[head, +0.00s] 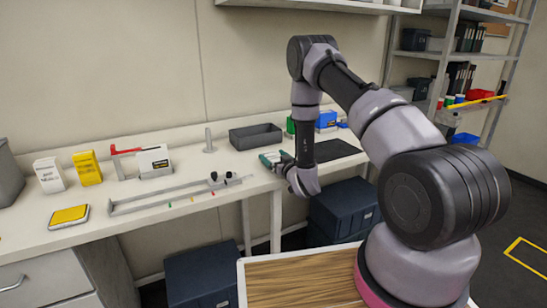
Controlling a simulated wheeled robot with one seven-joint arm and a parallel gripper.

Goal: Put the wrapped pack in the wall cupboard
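My gripper (277,161) is low over the right half of the bench, pointing left, at the front of the dark grey tray. Teal-green parts show at its tip; I cannot tell whether they are its fingers or something between them. No item is plainly a wrapped pack. A flat yellow-and-white pack (69,216) lies at the bench's front left. A white box with a dark label (154,161) stands farther back. The underside of a white wall unit (320,6), perhaps the wall cupboard, shows at the top edge; its inside is out of view.
A white carton (49,175) and yellow carton (88,168) stand at the bench's left. A metal rail fixture (180,194) lies along the front. The grey tray (256,136) is at the back. Dark bins (201,277) sit under the bench. A metal shelf rack (445,60) stands right.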

